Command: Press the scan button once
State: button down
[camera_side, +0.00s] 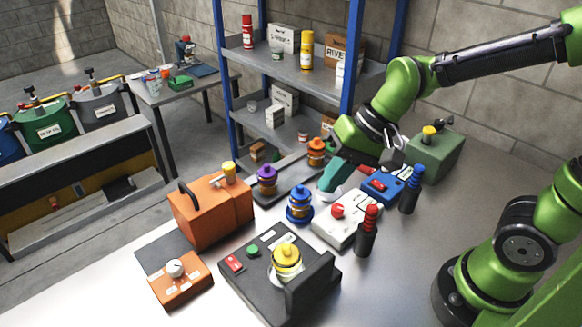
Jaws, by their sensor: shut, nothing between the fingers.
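Several devices with controls stand on the metal table, and their labels are too small to read, so I cannot tell for sure which control is the scan button. A white box (345,233) has a red button (337,211). An orange box (180,292) has a white knob (174,267). My gripper (388,162) is shut and empty, above the blue device (382,188); its tips are partly hard to make out.
Purple (267,181), blue (299,206) and orange (316,151) jars stand behind the devices. A tall orange case (208,212) and a green case (436,156) flank the area. A teal item (335,174) lies near the gripper.

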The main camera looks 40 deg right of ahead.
aim_at(253, 251)
jog(key=w+a+f+m+y, duration=0.3)
jog(key=w+a+m, duration=0.4)
jog(key=a, duration=0.4)
jog(key=shift+w+a+f+y, duration=0.2)
jog(key=shift+w+a+y, duration=0.1)
jog(key=shift+w+y, duration=0.15)
jog(key=shift+f+g, duration=0.1)
jog(key=shift+g, duration=0.2)
jog(key=shift+f, duration=4.35)
jog(key=shift+f, duration=0.4)
